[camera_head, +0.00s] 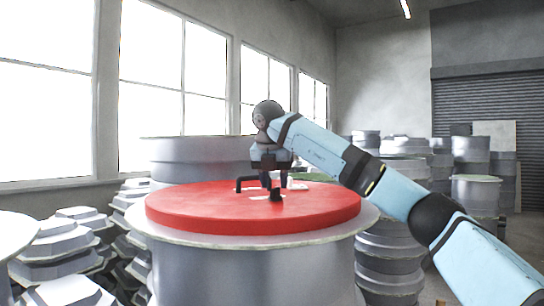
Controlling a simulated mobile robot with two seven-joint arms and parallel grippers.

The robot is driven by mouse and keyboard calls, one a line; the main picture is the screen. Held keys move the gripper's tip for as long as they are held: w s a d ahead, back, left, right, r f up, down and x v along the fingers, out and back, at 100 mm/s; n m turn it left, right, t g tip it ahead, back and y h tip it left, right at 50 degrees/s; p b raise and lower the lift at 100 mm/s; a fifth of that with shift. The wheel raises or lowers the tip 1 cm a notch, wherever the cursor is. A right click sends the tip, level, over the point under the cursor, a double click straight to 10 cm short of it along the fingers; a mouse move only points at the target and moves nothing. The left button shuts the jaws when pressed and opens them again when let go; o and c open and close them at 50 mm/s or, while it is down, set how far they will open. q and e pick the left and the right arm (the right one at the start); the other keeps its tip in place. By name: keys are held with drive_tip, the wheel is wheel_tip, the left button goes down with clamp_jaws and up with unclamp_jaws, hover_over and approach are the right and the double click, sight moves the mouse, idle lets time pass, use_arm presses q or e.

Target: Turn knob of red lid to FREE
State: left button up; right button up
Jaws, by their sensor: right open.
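The red lid (196,208) lies flat on top of a large grey drum-like mould (250,268) in front of me. A small dark knob (276,195) stands near the lid's middle, with white markings beside it. A black bar handle (243,181) rises from the lid to the left of the knob. My right gripper (269,179) points down over the middle of the lid, open, close to the knob. The gripper partly hides the middle of the lid. I cannot tell whether it touches the knob, and the knob's setting is too small to read. My left gripper is not in view.
Stacked grey moulds (83,226) crowd the left under the windows. Another large round mould (195,156) stands behind the lid. More round moulds (390,255) are stacked on the right, behind my right arm. The air above the lid's left side is clear.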

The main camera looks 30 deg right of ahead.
drive_tip(key=v, duration=1.2)
